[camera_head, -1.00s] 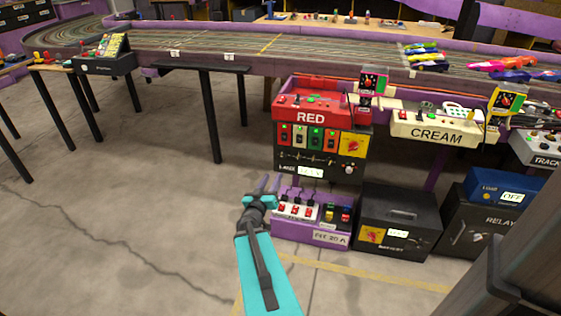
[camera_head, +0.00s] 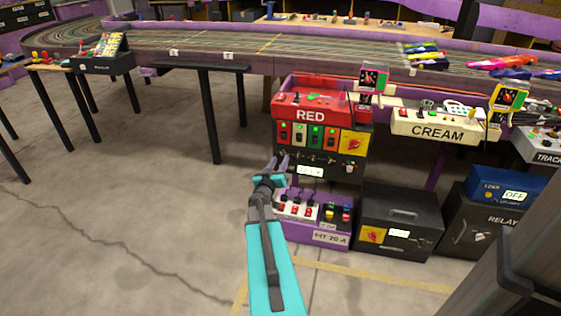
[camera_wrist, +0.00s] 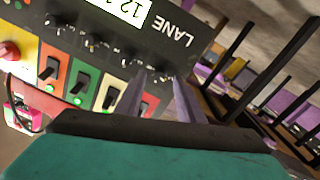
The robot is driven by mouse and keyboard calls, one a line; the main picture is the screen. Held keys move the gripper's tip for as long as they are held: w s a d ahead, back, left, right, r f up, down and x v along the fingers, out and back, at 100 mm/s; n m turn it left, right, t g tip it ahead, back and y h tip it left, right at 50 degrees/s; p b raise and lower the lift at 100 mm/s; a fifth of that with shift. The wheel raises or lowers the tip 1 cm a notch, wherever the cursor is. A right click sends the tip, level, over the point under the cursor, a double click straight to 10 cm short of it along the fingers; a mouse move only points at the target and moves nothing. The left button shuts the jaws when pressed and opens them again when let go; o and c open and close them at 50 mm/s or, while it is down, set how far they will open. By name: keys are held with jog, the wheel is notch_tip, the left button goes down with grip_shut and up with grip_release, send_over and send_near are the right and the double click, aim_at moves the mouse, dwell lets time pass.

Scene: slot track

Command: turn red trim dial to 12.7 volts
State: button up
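The dark lane panel (camera_head: 340,166) is below the red-topped RED station (camera_head: 318,104). In the wrist view the panel (camera_wrist: 185,62) is upside down, with a row of small black dials (camera_wrist: 93,42) beside coloured switches. The red switch plate (camera_wrist: 150,103) is at the right end of its row. The dial nearest it is by my fingertips and hard to make out. A white display (camera_wrist: 125,9) seems to start with 12; the rest is cut off. My gripper (camera_head: 279,162) is open, its two fingers (camera_wrist: 160,82) apart in front of the panel; contact is unclear.
A purple box with red switches (camera_head: 300,208) is just under my gripper. A black battery box (camera_head: 399,215) stands to its right. The CREAM station (camera_head: 440,128) is at the right. Open concrete floor (camera_head: 150,210) lies to the left.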

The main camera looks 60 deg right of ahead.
aim_at(283, 154)
jog(key=shift+x, duration=1.15)
jog(key=shift+c, duration=0.3)
grip_shut()
